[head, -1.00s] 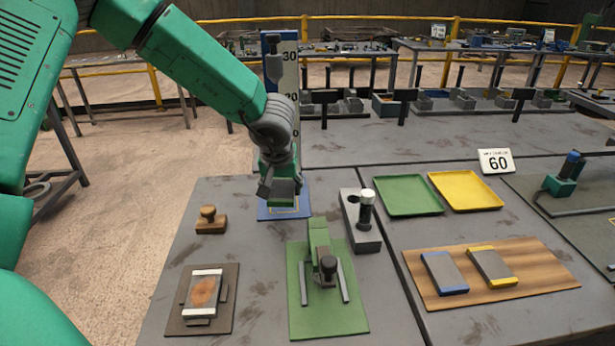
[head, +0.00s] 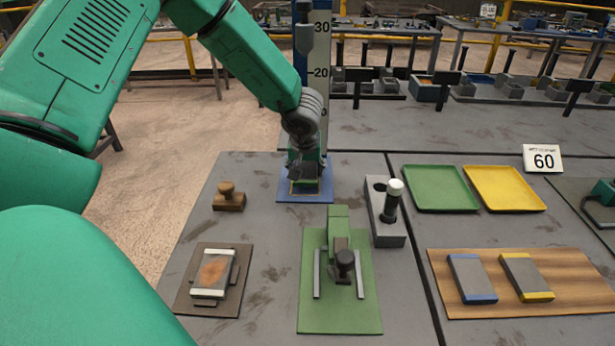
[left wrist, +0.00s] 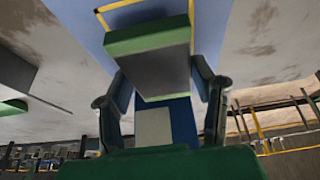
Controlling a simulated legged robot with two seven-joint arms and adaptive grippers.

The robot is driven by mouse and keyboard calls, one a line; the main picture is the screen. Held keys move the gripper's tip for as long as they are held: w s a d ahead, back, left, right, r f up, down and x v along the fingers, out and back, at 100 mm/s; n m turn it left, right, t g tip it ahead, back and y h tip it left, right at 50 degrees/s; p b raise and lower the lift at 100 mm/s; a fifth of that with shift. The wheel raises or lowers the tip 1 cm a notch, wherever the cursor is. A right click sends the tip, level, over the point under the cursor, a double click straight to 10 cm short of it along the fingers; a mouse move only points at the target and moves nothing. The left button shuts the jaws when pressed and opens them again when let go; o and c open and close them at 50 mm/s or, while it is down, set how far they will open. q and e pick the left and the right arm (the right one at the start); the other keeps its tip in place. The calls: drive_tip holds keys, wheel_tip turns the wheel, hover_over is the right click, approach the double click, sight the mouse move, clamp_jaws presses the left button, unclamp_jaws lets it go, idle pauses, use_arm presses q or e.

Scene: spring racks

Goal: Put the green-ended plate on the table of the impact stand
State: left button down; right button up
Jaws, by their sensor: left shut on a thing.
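My left gripper (head: 304,178) is at the impact stand, low over its blue base (head: 320,194). In the left wrist view its fingers (left wrist: 162,95) are shut on the grey plate (left wrist: 158,72), whose green end (left wrist: 147,38) points away from the palm. Part of a yellow outline on the blue base (left wrist: 85,18) shows beyond that end. Whether the plate touches the stand's table I cannot tell; the gripper hides it in the head view. The stand's scale column (head: 320,75) rises behind, with a dark weight (head: 304,38) above the gripper. My right gripper is not in view.
A wooden stamp (head: 229,197), a brown mat (head: 182,298) with a rusty plate, a green clamp fixture (head: 340,310) and a grey holder (head: 388,233) stand nearby. Right are green (head: 440,188) and yellow (head: 505,188) trays and a wooden board (head: 580,285) with two plates.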

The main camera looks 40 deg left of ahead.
sight(305, 171)
use_arm(q)
drive_tip(key=shift+a+f, duration=0.25)
drive_tip(key=shift+f, duration=0.6)
drive_tip(key=shift+a+f, duration=0.2)
drive_tip(key=shift+r, duration=0.1)
drive_tip(key=c, duration=1.1)
unclamp_jaws()
drive_tip(key=shift+s+d, duration=0.1)
drive_tip(key=shift+d, duration=0.15)
drive_tip(key=o, duration=0.5)
drive_tip(key=shift+d, duration=0.25)
drive_tip(key=shift+c, duration=0.2)
drive_tip(key=shift+d+r, duration=0.25)
drive_tip(key=shift+d, duration=0.05)
drive_tip(key=r, duration=0.2)
drive_tip(key=s+r+p, duration=0.1)
drive_tip(key=r, duration=0.1)
drive_tip(key=shift+s+r, duration=0.1)
drive_tip(key=shift+r, duration=0.15)
drive_tip(key=v, duration=0.2)
drive_tip(key=p+v, duration=0.1)
drive_tip(key=v, duration=0.3)
drive_tip(key=shift+d+p, duration=0.3)
drive_tip(key=shift+d, duration=0.15)
drive_tip(key=shift+s+a+r, duration=0.2)
drive_tip(key=shift+a+r, duration=0.1)
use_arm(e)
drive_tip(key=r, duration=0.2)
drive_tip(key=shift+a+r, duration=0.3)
